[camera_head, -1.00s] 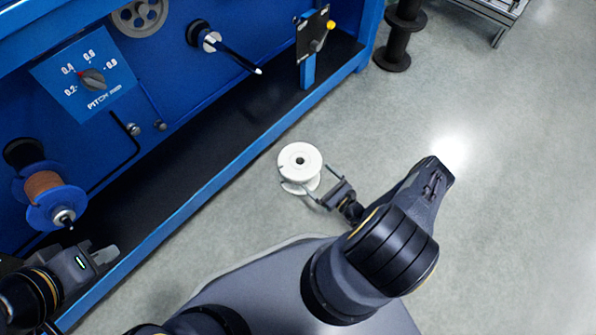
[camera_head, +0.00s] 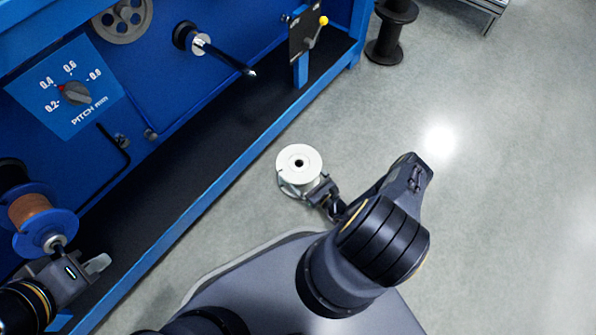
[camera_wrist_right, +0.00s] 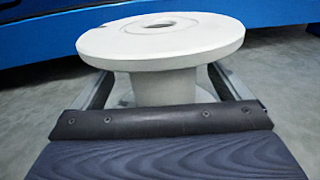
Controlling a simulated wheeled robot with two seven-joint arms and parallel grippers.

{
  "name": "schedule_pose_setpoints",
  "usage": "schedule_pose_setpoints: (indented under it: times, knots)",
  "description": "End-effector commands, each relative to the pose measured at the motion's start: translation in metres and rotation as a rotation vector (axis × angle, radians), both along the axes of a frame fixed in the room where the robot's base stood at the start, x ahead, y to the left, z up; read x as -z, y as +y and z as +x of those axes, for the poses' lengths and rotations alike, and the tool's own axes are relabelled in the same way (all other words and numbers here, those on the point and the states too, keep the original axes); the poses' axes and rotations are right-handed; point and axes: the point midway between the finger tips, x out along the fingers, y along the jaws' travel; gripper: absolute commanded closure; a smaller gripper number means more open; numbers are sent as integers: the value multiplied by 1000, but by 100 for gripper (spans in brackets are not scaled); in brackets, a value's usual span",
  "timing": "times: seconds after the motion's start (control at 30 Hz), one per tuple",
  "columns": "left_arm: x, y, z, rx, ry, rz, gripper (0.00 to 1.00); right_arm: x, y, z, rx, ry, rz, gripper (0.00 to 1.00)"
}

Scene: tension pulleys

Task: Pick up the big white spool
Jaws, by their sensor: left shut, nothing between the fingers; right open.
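The big white spool (camera_head: 299,160) stands upright on the grey floor, in front of the blue machine. My right gripper (camera_head: 302,182) is at the spool, low on its near right side. In the right wrist view the white spool (camera_wrist_right: 163,45) fills the upper middle. The open fingers of my right gripper (camera_wrist_right: 163,85) reach along both sides of its core, below the top flange. The fingertips are partly hidden by that flange, and contact with the core cannot be told. My left gripper (camera_head: 98,264) is shut and empty near the machine's lower left.
The blue machine (camera_head: 190,215) runs along the left, with a dark ledge and a blue-flanged reel (camera_head: 45,222) of brown wire. A black spool stack (camera_head: 390,35) stands at the top right. Free floor (camera_head: 500,180) lies to the right.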

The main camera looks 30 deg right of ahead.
Motion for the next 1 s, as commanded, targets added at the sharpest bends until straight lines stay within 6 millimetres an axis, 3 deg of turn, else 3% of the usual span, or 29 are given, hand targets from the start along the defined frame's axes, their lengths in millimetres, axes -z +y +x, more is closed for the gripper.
schedule_pose_setpoints:
  times: [0.3,0.63,1.0]
  knots:
    - [22,0,0,0,0,0,100,0,6,44,-2,-1,-1,4]
    - [22,0,0,0,0,0,100,-2,8,51,0,1,0,4]
    - [22,0,0,0,0,0,100,-2,8,51,0,1,0,53]
